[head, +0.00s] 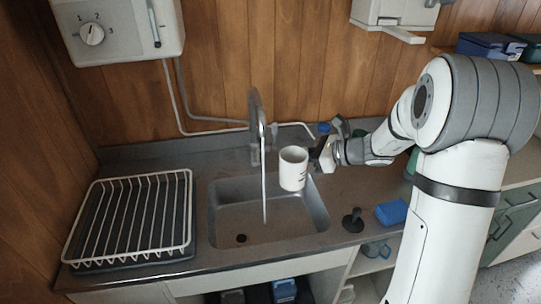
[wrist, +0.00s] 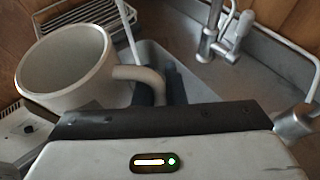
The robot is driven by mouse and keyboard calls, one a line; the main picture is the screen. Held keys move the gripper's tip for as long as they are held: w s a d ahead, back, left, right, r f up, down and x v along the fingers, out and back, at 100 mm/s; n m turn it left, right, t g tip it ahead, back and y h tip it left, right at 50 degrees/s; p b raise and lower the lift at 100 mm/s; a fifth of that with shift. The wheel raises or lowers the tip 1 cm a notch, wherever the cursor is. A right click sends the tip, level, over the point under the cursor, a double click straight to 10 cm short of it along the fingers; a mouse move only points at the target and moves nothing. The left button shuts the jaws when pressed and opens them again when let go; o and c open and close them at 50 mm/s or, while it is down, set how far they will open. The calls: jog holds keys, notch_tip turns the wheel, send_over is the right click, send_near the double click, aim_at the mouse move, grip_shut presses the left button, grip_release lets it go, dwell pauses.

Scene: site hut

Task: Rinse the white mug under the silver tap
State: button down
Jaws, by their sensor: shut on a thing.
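The white mug (head: 292,170) hangs above the right part of the sink basin (head: 226,216), about upright with its mouth up. My gripper (head: 314,160) comes from the right and is shut on the mug's handle. In the wrist view the mug (wrist: 66,72) is at the left, and its handle reaches between the dark fingers (wrist: 160,86). The silver tap (head: 256,112) arches over the basin. A thin pale stream of water (head: 264,185) falls from it into the basin, left of the mug and apart from it in the head view. The tap also shows in the wrist view (wrist: 210,32).
A white wire dish rack (head: 130,215) stands left of the basin. A dark plunger-like tool (head: 352,220) and a blue sponge-like block (head: 391,212) lie right of it. A blue-capped bottle (head: 323,135) stands behind my gripper. A heater box (head: 118,30) hangs on the wall.

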jog(key=s+d+r+p, duration=0.2)
jog(key=r, duration=0.1)
jog(key=shift+s+d+r, duration=0.1)
jog(key=shift+s+d, duration=0.2)
jog(key=shift+d, duration=0.1)
dwell(0.5)
jog(key=w+d+f+m+t+h, duration=0.3)
jog(key=d+f+m+t+h, duration=0.4)
jog(key=d+m+t+h, duration=0.1)
jog(key=shift+w+d+f+m+h, duration=0.35)
jog(key=shift+d+m, duration=0.25)
jog(key=shift+m, duration=0.8)
jog(key=shift+r+t, duration=0.1)
jog(key=shift+t, duration=0.2)
